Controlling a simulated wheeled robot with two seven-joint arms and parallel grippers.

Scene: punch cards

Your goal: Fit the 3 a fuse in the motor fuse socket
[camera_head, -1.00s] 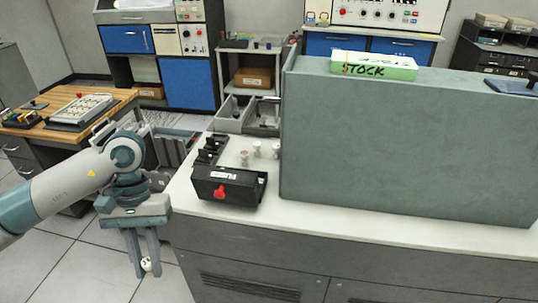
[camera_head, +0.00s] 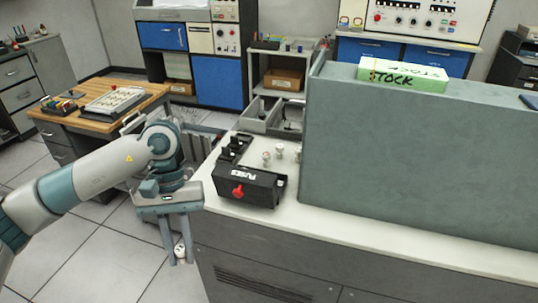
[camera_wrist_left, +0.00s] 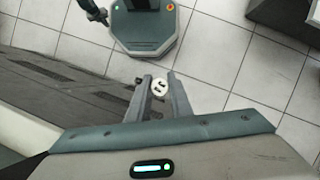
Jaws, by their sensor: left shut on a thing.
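My left gripper (camera_head: 181,254) is shut on a small white fuse (camera_head: 181,252), held between its fingertips over the floor, left of the white counter and below its top. In the left wrist view the fuse (camera_wrist_left: 157,86) shows its round white end with dark marks between the fingers (camera_wrist_left: 158,88); I cannot read its rating. The black fuse box (camera_head: 249,187) with a red knob (camera_head: 238,191) stands near the counter's front left corner. Dark fuse holders (camera_head: 233,149) lie behind it; I cannot tell which is the motor socket. My right gripper is not in view.
Several white fuses (camera_head: 267,158) stand on the counter (camera_head: 345,222) behind the box. A tall grey cabinet (camera_head: 400,155) carrying a green STOCK box (camera_head: 402,76) blocks the right side. Grey bins (camera_head: 256,113) are at the back. A wooden desk (camera_head: 88,121) stands left.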

